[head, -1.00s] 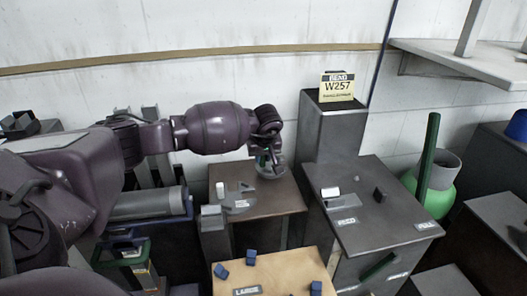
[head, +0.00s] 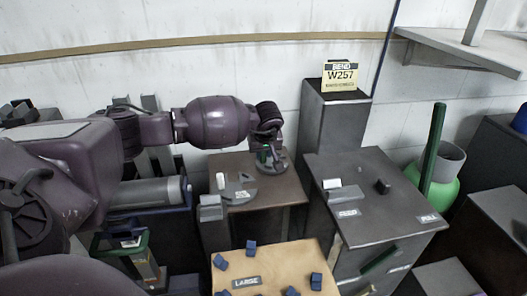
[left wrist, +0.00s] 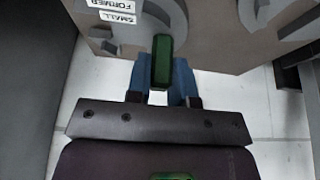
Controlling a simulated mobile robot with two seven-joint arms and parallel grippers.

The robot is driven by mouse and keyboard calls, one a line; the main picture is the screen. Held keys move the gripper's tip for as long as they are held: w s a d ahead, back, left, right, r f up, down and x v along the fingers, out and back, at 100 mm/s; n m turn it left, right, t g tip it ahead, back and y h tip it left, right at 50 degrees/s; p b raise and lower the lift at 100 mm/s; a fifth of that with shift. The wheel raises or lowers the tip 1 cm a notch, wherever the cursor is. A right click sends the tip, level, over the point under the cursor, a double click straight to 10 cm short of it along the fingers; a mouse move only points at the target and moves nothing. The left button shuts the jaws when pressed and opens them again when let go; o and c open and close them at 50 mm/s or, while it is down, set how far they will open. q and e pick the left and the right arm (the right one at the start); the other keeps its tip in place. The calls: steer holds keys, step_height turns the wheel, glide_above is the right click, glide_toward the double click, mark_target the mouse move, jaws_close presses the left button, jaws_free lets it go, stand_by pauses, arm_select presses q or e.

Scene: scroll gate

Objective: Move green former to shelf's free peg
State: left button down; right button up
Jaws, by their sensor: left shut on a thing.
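The green former (left wrist: 162,62) is a short dark green bar with rounded ends in the left wrist view. My left gripper (left wrist: 166,96) is shut on it, with blue fingers on either side. In the head view my left gripper (head: 268,160) is over the back part of a brown-topped stand (head: 285,188). There the former is mostly hidden by the gripper. The wrist view shows a "SMALL FORMER" label (left wrist: 115,12) and grey curved parts on the stand's top. I cannot tell which peg is free. My right gripper is not in view.
A tan board (head: 255,258) marked LARGE, with several blue blocks, is in front. A grey column with the W257 sign (head: 340,77) stands behind. A wall shelf (head: 465,50) is at upper right.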

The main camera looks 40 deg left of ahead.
arm_select(q)
steer(key=shift+f, duration=0.1)
stand_by(0.7)
steer(key=c, duration=0.9)
jaws_free()
steer(key=shift+c, duration=0.2)
steer(key=shift+f, duration=0.15)
steer(key=shift+d+r, duration=0.1)
steer(key=shift+r, duration=0.25)
steer(key=p+v, duration=0.2)
steer(key=v, duration=0.8)
steer(key=shift+s, duration=0.15)
